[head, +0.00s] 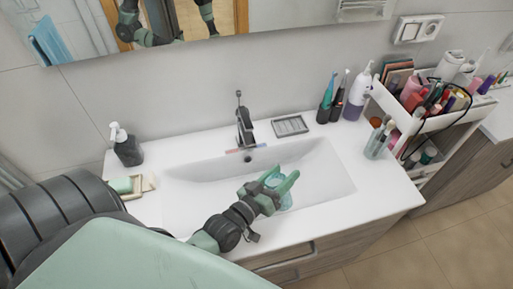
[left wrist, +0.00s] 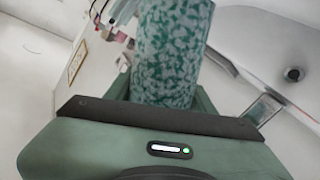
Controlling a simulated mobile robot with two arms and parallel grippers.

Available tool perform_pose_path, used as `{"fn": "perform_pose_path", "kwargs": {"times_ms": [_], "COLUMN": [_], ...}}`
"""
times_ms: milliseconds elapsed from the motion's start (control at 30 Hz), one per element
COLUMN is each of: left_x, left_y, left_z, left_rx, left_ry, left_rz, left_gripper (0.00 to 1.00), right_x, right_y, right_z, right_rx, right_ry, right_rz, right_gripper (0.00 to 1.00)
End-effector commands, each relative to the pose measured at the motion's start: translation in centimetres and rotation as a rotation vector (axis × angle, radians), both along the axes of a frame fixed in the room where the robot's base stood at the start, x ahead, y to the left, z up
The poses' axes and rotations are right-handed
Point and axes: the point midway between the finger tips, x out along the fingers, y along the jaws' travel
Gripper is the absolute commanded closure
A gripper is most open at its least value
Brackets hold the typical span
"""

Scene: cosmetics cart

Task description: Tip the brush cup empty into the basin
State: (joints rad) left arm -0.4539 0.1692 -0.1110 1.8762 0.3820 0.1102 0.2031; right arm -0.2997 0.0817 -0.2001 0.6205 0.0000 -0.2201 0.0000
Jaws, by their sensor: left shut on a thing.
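My left gripper (head: 281,184) is over the right half of the white basin (head: 190,190), shut on a green mottled cup. In the left wrist view the cup (left wrist: 168,50) stretches up from the jaws and out of the top of the picture. Its mouth and contents are out of sight there. In the head view the cup (head: 286,199) shows only as a pale teal patch beyond and below the fingers, so its tilt is unclear. A thin red and blue strip (head: 240,149) lies at the basin's back edge by the faucet. My right gripper is not in view.
The faucet (head: 244,125) stands behind the basin. A soap bottle (head: 127,148) is on the left. A slotted soap tray (head: 290,125), electric toothbrushes (head: 326,105) and a clear cup of brushes (head: 377,143) are on the right, beside the loaded cart (head: 452,118).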

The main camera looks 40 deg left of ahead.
Motion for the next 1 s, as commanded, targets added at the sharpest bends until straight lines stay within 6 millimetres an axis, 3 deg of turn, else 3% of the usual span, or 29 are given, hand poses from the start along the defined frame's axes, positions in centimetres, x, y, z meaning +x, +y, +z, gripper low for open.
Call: {"fn": "perform_pose_path", "kwargs": {"times_ms": [300,1000], "left_x": [0.5,0.6], "left_y": [1.8,2.4], "left_z": [-1.3,-2.3], "left_rx": [-0.164,-0.302], "left_ry": [0.038,0.072], "left_rz": [-0.001,0.0], "left_gripper": [1.0,1.0], "right_x": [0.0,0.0], "right_y": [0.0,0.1], "right_z": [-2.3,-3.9], "right_rx": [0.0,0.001], "right_ry": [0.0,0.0], "right_rz": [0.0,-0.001], "right_gripper": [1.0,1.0]}}
